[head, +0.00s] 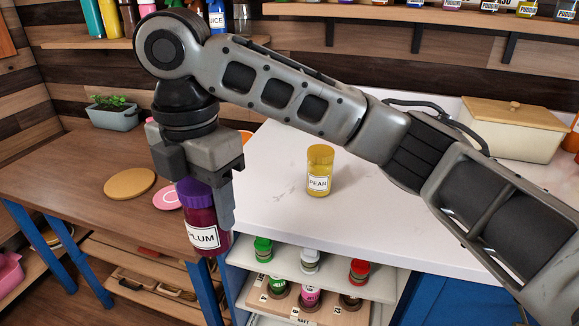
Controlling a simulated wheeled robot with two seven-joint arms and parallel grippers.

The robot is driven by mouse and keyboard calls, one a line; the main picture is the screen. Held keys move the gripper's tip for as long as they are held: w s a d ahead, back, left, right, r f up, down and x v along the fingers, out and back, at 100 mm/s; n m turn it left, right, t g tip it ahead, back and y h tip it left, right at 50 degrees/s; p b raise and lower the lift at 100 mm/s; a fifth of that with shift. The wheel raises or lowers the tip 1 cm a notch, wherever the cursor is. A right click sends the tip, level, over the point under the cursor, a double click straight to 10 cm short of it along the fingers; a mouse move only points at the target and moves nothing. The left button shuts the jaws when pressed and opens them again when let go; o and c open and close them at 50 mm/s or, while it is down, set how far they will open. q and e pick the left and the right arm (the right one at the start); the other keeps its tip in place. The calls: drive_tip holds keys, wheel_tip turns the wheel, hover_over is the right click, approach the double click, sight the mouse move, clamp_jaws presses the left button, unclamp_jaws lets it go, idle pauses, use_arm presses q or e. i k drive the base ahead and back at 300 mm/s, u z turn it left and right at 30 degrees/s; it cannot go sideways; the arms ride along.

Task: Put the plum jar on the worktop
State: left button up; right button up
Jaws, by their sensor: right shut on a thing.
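The plum jar (201,236) is dark red with a purple lid and a white label reading PLUM. My right gripper (207,185) is shut on it near the lid and holds it roughly upright. In the picture, the jar overlaps the left front corner of the white worktop (270,210); I cannot tell how high it is above or in front of that edge. Part of the lid is hidden by the gripper. My left gripper is not in view.
A yellow pear jar (320,171) stands on the worktop, with clear surface around it. A cream bin with a wooden lid (511,130) stands at the back right. Below the worktop, an open shelf (330,277) holds several small jars. A wooden table (85,170) adjoins at left.

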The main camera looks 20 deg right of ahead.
sight(259, 179)
drive_tip(key=i, duration=0.9)
